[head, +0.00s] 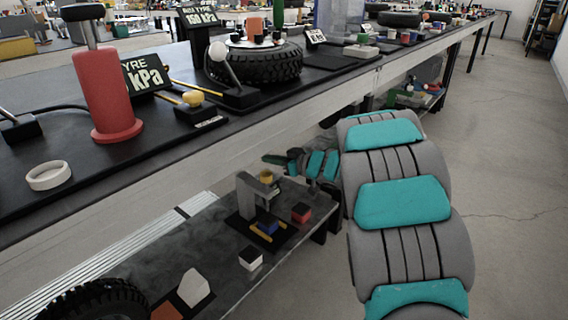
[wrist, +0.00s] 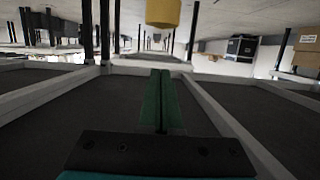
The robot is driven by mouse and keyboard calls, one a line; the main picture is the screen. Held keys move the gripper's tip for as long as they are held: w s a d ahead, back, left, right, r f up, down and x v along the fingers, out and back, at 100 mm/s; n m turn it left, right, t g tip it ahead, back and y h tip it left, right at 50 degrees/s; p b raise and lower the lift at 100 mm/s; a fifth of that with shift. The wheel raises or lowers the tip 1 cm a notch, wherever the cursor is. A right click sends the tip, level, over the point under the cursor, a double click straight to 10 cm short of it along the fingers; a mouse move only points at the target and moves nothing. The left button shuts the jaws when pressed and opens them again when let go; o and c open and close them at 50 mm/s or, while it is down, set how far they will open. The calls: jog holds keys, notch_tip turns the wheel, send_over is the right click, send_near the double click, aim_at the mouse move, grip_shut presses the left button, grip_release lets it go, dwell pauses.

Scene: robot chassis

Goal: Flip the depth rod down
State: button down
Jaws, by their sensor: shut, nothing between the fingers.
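A grey upright stand (head: 247,195) with an overhanging arm stands on a black base on the low bench. A yellow cylindrical knob (head: 266,177) is at its top right; a yellow cylinder, likely the same knob, shows at the top edge of the wrist view (wrist: 163,12). I cannot tell for sure which part is the depth rod. My gripper (head: 268,158) is just behind the stand, near knob height, with green fingers pointing left. In the wrist view its fingers (wrist: 160,75) lie together, shut and empty, with a visible gap to the yellow cylinder.
The long upper bench (head: 215,145) runs close beyond my gripper. A tire (head: 95,300) lies at the near left. Open floor (head: 510,200) is at right.

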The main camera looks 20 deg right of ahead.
aim_at(270, 180)
jog(key=shift+w+f+b, duration=0.1)
jog(key=shift+f+b, duration=0.35)
jog(key=shift+f, duration=1.5)
jog(key=shift+f, duration=2.05)
